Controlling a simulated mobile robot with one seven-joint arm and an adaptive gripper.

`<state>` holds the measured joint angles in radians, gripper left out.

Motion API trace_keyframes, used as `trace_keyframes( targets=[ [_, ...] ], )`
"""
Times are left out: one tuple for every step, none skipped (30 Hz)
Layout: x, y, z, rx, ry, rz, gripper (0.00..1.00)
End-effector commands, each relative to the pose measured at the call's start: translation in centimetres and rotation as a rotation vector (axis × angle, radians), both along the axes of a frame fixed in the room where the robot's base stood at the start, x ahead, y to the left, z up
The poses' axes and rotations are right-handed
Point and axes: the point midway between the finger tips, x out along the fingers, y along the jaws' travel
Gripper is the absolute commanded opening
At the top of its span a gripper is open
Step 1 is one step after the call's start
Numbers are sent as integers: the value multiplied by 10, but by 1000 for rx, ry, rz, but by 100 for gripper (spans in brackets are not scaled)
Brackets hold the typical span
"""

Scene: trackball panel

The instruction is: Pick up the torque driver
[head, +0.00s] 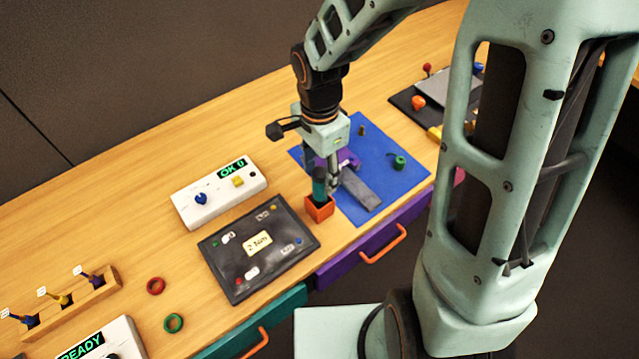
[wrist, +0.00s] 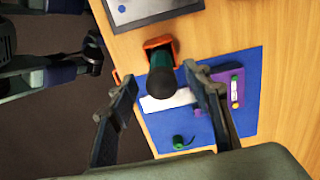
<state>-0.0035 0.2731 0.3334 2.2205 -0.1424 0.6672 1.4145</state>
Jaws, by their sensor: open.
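The torque driver (head: 319,186) appears to be the dark teal handle standing upright in a small orange holder (head: 319,211). In the wrist view the driver (wrist: 161,79) shows end-on, with the orange holder (wrist: 160,42) behind it. My gripper (head: 329,181) is pointed down right at the driver in the head view. In the wrist view my gripper (wrist: 158,74) is open, one finger on each side of the driver's dark end, with gaps visible. It holds nothing. The driver's lower part is hidden in the holder.
A blue mat (head: 380,204) beside the holder carries a grey block (head: 362,188), a purple fixture (head: 348,158) and a green knobbed piece (head: 399,162). A dark panel (head: 258,275) lies close on the left, a white "OK 0" box (head: 218,196) beyond it. Drawers line the front edge.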

Motion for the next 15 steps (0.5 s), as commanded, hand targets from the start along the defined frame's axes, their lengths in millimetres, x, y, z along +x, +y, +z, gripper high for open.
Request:
trace_keyframes(
  targets=[
    [-1, 0, -7, 0, 6, 0, 45],
    [0, 0, -11, -1, 5, 1, 45],
    [0, 0, -16, 0, 5, 0, 45],
    [0, 0, -20, 0, 5, 0, 45],
    [0, 0, -24, -1, 4, 1, 45],
    [0, 0, -29, 0, 4, 1, 45],
    [0, 0, -31, -1, 3, 1, 45],
    [1, 0, -34, -1, 3, 1, 45],
    [1, 0, -36, -1, 2, 1, 45],
    [1, 0, -37, -1, 1, 1, 45],
    [1, 0, -38, -1, 1, 1, 45],
    [1, 0, -38, 0, 0, 1, 45],
    [1, 0, -38, 0, 0, 1, 45],
    [1, 0, -38, 0, 0, 1, 45],
    [1, 0, -38, 0, 0, 0, 45]
  ],
)
